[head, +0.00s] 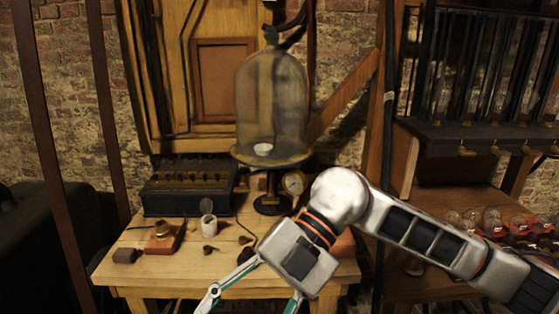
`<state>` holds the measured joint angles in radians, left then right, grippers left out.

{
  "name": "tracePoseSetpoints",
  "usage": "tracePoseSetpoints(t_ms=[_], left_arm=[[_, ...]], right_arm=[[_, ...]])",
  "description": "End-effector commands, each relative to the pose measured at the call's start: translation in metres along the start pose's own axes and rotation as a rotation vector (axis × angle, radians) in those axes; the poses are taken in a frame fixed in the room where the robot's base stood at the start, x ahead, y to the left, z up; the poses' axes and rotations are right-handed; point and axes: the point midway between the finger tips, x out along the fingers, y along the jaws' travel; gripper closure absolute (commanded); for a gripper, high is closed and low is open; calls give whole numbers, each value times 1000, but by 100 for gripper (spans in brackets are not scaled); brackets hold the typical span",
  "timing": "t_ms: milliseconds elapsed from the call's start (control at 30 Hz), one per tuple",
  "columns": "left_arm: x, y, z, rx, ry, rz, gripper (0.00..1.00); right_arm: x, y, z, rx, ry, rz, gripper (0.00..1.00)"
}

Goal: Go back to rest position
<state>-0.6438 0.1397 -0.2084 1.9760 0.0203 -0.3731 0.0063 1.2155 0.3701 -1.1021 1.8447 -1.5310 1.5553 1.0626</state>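My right arm comes in from the right, and its gripper (250,303) hangs over the front of the wooden table (150,272). The two fingers are spread wide apart, so it looks open. Their tips are cut off by the bottom edge of the head view, and I see nothing between the visible parts. My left gripper is not in view.
A glass bell jar (270,100) on a round stand is behind my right wrist. A dark box (188,186), a small white jar (209,224) and a red-brown block (163,240) are on the table. A shelf (470,135) with tall glass jars stands right.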

Motion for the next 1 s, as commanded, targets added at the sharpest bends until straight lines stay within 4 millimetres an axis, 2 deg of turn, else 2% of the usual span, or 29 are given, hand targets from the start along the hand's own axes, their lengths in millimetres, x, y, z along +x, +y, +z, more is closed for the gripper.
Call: tracePoseSetpoints(t_ms=[33,133,300,433,567,667,767,867,967,1000], left_arm=[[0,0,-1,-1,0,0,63],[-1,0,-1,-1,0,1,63],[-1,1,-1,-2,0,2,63],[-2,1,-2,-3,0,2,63],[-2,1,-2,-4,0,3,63],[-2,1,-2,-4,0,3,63],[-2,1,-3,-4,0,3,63],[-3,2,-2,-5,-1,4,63],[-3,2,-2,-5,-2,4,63],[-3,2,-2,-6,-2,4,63]], right_arm=[[9,8,-8,-26,73,80,45],[14,29,-22,-79,188,263,45],[-1,60,-30,-113,316,608,45],[-26,75,-17,-87,353,886,45],[-57,74,12,-13,333,1158,45],[-79,62,45,75,282,1353,45],[-97,36,85,191,200,1527,45],[-107,-3,128,334,92,1674,45],[-108,-55,170,500,-39,1784,45],[-105,-78,186,570,-96,1817,45]])
